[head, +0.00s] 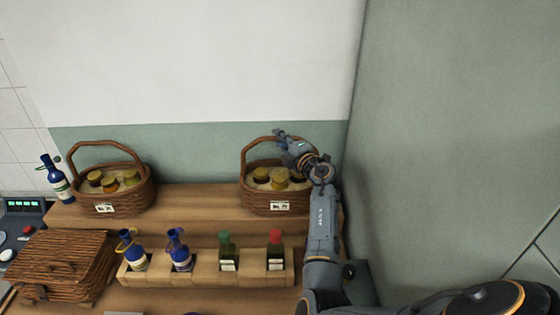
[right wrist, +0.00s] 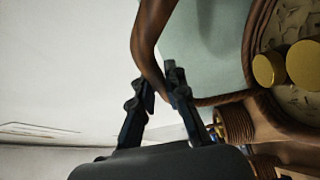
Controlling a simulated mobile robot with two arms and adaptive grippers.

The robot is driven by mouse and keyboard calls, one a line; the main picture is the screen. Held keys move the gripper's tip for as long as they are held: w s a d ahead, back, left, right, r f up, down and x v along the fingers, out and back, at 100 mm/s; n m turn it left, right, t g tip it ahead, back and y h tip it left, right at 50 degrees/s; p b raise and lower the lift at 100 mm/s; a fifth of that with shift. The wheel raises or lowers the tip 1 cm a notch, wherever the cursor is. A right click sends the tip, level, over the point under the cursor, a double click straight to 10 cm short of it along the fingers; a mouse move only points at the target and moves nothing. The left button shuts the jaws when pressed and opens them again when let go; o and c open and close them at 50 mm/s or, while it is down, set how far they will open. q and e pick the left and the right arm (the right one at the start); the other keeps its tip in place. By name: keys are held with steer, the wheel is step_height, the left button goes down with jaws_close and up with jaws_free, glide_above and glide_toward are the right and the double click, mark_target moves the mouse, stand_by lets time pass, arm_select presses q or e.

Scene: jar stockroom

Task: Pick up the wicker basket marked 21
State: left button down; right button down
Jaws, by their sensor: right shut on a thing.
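A brown wicker basket (head: 278,203) with a tall arched handle stands upright on the upper wooden step at the right. It holds several jars with gold lids, and its white tag is too small to read. My right gripper (head: 280,134) is shut on the top of this basket's handle. In the right wrist view the fingers (right wrist: 156,95) close around the brown handle (right wrist: 150,40). A similar wicker basket (head: 140,199), also with jars and a tag I cannot read, stands at the left of the same step. My left gripper is not in view.
A wooden rack (head: 205,278) with several bottles stands in front, on a lower step. A lidded wicker hamper (head: 62,265) is at the left front, and a blue bottle (head: 55,180) stands beside the left basket. The wall (head: 200,150) is close behind. The step between the baskets is clear.

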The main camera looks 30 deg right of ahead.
steer(key=shift+r, duration=0.3)
